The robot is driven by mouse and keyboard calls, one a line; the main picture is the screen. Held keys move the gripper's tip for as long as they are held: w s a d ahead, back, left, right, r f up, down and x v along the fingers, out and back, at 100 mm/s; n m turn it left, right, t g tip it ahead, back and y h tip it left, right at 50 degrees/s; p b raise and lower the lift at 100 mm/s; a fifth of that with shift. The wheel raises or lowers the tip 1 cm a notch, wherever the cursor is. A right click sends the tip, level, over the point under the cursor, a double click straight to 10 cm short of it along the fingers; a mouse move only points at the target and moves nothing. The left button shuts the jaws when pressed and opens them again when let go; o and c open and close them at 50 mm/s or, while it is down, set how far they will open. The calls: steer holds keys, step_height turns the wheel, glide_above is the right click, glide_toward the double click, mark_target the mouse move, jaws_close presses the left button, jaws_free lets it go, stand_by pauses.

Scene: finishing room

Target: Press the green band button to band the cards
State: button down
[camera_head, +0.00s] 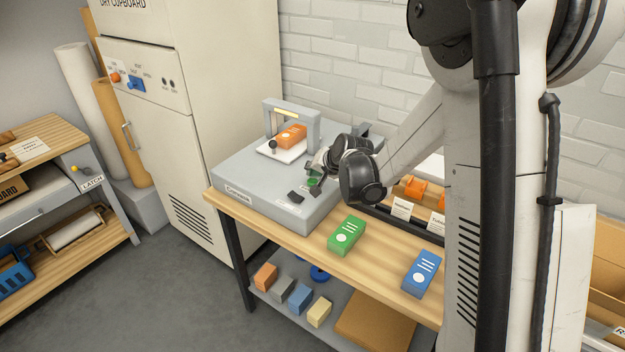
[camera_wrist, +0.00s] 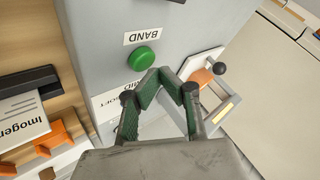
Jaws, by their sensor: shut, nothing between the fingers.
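The green band button (camera_wrist: 142,59) is a round dome on the grey banding machine, beside a BAND label (camera_wrist: 143,37). My gripper (camera_wrist: 161,76) is shut and empty, its fingertips just below and right of the button in the wrist view. I cannot tell whether they touch the machine. In the head view the button (camera_head: 313,181) shows as a small green patch right by my gripper (camera_head: 319,173). The orange card pack (camera_head: 291,136) lies on the white plate (camera_head: 281,151) under the machine's arch (camera_head: 291,104).
The grey banding machine (camera_head: 235,172) stands on a wooden bench. A green pack (camera_head: 346,235) and a blue pack (camera_head: 421,273) lie on the bench to the right.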

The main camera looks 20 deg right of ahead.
mark_target(313, 181)
steer(key=shift+r, duration=0.2)
steer(key=shift+r+p, duration=1.25)
steer(key=shift+r, duration=1.25)
steer(key=shift+s+r, duration=0.1)
steer(key=s+a+r+n+g+h, duration=0.1)
steer(key=s+r, duration=0.5)
steer(key=s, duration=0.3)
steer(key=s+r+n, duration=0.2)
steer(key=s+r, duration=0.3)
steer(key=s, duration=0.4)
steer(key=s+n+h+b, duration=0.1)
steer(key=s+n, duration=0.1)
steer(key=s, duration=1.8)
steer(key=shift+d+f+n+g+h, duration=0.25)
steer(key=shift+d+n+g+h, duration=0.05)
steer(key=shift+d+g, duration=0.15)
